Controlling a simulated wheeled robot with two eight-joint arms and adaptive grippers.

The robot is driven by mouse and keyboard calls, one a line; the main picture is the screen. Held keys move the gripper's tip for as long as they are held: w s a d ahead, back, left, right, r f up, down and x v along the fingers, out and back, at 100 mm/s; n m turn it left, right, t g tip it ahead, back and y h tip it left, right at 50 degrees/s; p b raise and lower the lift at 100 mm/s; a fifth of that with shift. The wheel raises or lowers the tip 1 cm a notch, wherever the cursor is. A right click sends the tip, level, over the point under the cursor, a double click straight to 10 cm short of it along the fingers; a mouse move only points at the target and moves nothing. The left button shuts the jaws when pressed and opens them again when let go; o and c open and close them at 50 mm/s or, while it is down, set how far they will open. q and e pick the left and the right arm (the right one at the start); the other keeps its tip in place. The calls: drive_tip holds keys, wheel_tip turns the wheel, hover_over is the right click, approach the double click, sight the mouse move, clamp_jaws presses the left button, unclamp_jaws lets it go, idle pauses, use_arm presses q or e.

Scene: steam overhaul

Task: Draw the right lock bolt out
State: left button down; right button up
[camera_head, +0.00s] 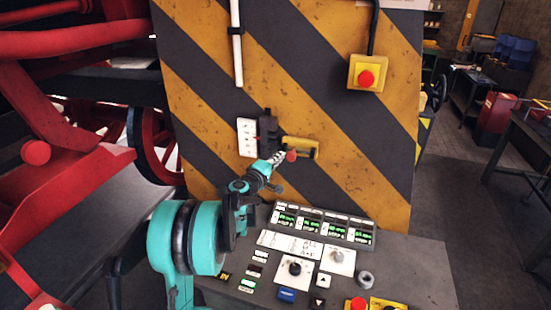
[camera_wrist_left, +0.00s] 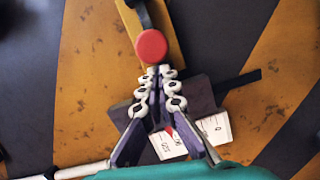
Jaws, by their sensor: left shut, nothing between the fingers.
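A round red knob (camera_head: 291,156), which looks like the end of the lock bolt, sits at a yellow block (camera_head: 303,147) on the striped panel. The rest of the bolt is hidden. In the left wrist view the knob (camera_wrist_left: 151,46) lies just beyond the fingertips. My left gripper (camera_head: 279,158) is shut and empty, pointing at the panel, with its tips close to the knob. Its fingers (camera_wrist_left: 161,72) lie together in the left wrist view. I cannot tell whether the tips touch the knob. My right gripper is not in view.
A black bracket (camera_head: 267,132) and white label (camera_head: 246,137) are beside the yellow block. A yellow box with a red button (camera_head: 366,78) hangs at upper right. A control console (camera_head: 410,270) stands below. Red locomotive parts (camera_head: 70,45) fill the left.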

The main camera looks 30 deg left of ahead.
sight(291, 157)
use_arm(q)
drive_tip(key=shift+w+d, duration=0.2)
drive_tip(key=shift+d, duration=0.75)
drive_tip(key=shift+w+d, duration=0.2)
drive_tip(key=shift+d, duration=0.7)
drive_tip(key=shift+a, duration=0.1)
